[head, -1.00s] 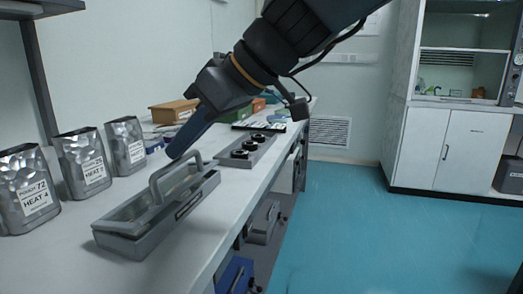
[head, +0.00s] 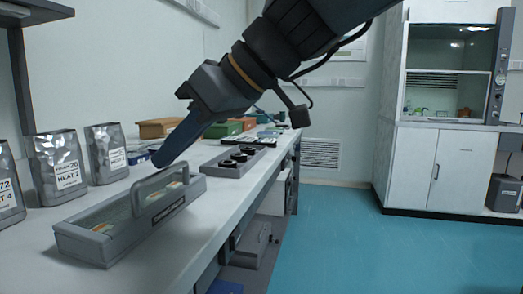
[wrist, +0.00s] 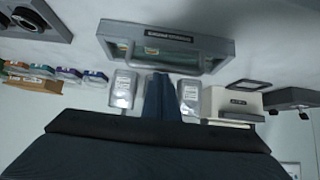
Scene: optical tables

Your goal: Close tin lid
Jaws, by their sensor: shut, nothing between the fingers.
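A long grey tin (head: 80,245) with a label on its side sits on the white bench in the head view. It has an arched grey handle (head: 163,178) and what looks like a clear top, with coloured contents showing below. I cannot tell whether the lid is fully down. The tin also shows in the wrist view (wrist: 222,47), upside down. My gripper (head: 160,160) points down at the tin's far side, just behind the handle. Its dark blue fingers (wrist: 158,82) are together and empty. I cannot tell whether they touch the tin.
Silver pouches (head: 58,168) stand along the left of the bench. A grey tray (head: 258,154) with black round parts lies beyond the tin. Green and brown boxes (head: 222,129) stand farther back. The blue floor (head: 400,255) at right is clear.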

